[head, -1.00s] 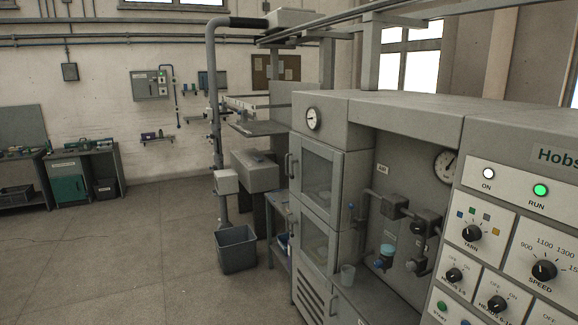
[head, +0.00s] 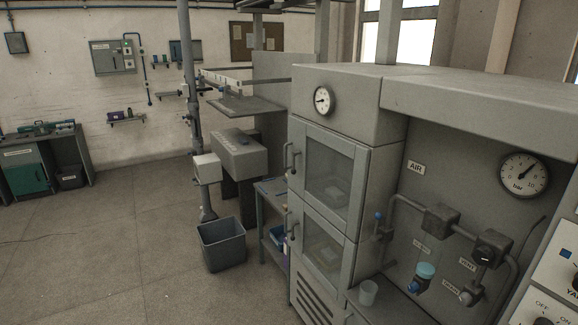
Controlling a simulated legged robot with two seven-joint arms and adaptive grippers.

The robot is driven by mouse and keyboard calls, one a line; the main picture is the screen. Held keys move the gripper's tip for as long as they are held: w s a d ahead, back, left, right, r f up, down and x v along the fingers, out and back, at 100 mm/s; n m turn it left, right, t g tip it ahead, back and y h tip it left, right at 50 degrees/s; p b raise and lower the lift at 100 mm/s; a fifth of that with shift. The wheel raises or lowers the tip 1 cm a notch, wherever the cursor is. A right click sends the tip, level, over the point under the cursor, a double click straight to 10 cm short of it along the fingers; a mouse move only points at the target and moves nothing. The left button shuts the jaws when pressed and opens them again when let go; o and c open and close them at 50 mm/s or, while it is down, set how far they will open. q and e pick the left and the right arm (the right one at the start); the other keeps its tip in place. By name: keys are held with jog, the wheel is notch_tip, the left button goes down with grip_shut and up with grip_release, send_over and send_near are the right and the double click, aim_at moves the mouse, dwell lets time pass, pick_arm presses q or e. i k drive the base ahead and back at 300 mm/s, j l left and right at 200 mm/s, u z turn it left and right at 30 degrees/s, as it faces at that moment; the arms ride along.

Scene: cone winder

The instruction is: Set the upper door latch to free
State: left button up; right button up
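The grey cabinet's upper door (head: 329,179) has a window and looks shut. A dark curved handle or latch (head: 290,158) sits at its left edge; it is too small to tell its setting. The lower door (head: 322,246) is below it, also with a window and a similar dark handle (head: 290,224) at its left edge. Neither of my grippers is in the head view.
A grey bin (head: 222,243) stands on the floor left of the cabinet, and a small bench (head: 272,228) stands close beside it. Pipes with valves (head: 440,218) and a cup (head: 368,292) are in the recess at right. The floor at left is clear.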

aim_at(294, 154)
jog(key=i+j, duration=0.25)
jog(key=j, duration=0.15)
jog(key=i+j+z, duration=0.1)
jog(key=i+j, duration=0.4)
jog(key=j, duration=0.25)
jog(key=i+j+z, duration=0.1)
jog(key=i+j, duration=0.15)
jog(key=j, duration=0.15)
